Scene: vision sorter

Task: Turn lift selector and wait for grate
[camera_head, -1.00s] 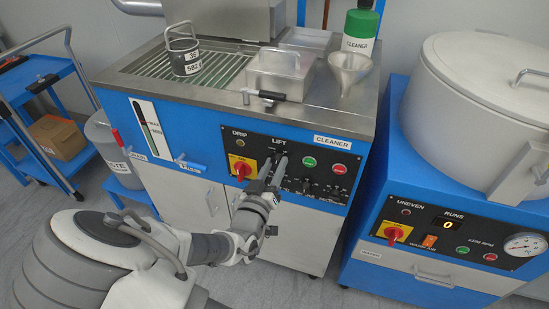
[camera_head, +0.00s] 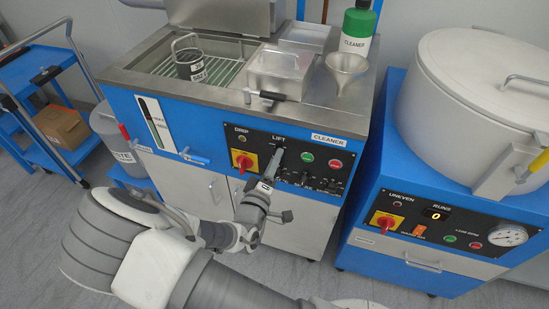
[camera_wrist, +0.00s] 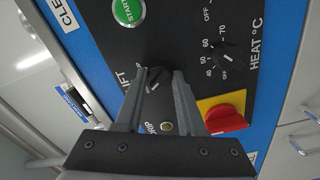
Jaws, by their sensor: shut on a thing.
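The black lift selector (camera_wrist: 154,82) sits on the cleaner's control panel, beneath the LIFT label. My gripper (camera_wrist: 159,76) is shut on the selector, one finger on each side of it. In the head view my gripper (camera_head: 278,155) reaches the panel and largely hides the selector. The slatted grate (camera_head: 224,74) lies below the rim of the cleaner's open tank.
A red-and-yellow main switch (camera_head: 243,161) and green start button (camera_head: 307,157) flank the selector. A heat knob (camera_wrist: 226,54) is close by. A lidded metal box (camera_head: 280,70), funnel (camera_head: 346,66) and cleaner bottle (camera_head: 357,32) stand on the worktop.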

